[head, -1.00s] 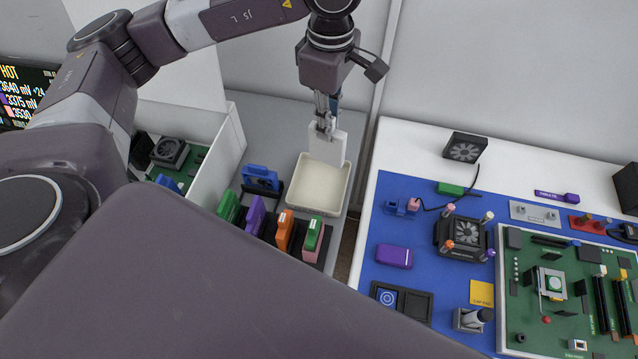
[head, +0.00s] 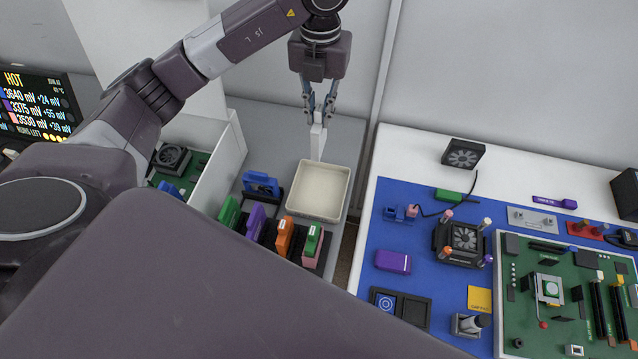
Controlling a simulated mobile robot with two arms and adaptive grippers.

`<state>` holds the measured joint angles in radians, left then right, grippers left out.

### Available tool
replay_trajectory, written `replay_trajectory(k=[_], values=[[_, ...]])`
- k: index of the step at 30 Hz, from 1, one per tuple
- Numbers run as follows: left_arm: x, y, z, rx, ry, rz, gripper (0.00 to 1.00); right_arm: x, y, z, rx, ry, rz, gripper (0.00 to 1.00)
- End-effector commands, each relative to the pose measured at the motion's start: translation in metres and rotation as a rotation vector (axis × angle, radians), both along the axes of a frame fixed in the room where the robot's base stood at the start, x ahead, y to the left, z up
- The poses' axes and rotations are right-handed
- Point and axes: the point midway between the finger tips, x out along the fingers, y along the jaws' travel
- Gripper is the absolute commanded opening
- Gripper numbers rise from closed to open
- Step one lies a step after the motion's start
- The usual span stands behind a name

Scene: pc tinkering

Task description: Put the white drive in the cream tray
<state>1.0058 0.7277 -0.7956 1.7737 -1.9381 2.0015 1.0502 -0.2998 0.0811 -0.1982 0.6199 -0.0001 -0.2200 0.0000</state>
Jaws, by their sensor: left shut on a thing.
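The white drive (head: 318,140) is held upright, narrow edge toward the camera, by my left gripper (head: 319,116). The gripper points down and is shut on the drive's upper end. The cream tray (head: 320,190) is a shallow square tray on the grey surface, and no object shows inside it. The drive's lower end shows at the tray's far edge; I cannot tell whether it is above or behind that edge. My right gripper is not in view.
Green, purple, orange and pink-green modules (head: 284,236) stand in a rack in front of the tray, with a blue piece (head: 261,184) at its left. A white bin (head: 222,160) stands further left. The blue mat (head: 410,290) with electronics lies right.

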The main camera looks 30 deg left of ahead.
Motion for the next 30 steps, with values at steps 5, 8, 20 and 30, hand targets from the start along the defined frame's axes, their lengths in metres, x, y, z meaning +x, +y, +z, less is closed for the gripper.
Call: replay_trajectory(k=[5, 8, 20, 30], values=[[-0.003, 0.0, -0.034, 0.001, 0.011, 0.01, 0.0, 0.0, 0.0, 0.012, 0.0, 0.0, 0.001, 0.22], [-0.003, 0.0, -0.061, 0.0, 0.01, 0.009, 0.0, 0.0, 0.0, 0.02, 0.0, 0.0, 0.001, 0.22], [-0.001, -0.001, -0.147, -0.002, 0.003, 0.007, 0.0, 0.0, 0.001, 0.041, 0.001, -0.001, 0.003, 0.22], [-0.001, -0.001, -0.188, 0.0, 0.004, 0.006, 0.0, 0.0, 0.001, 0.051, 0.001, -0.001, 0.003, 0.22]])
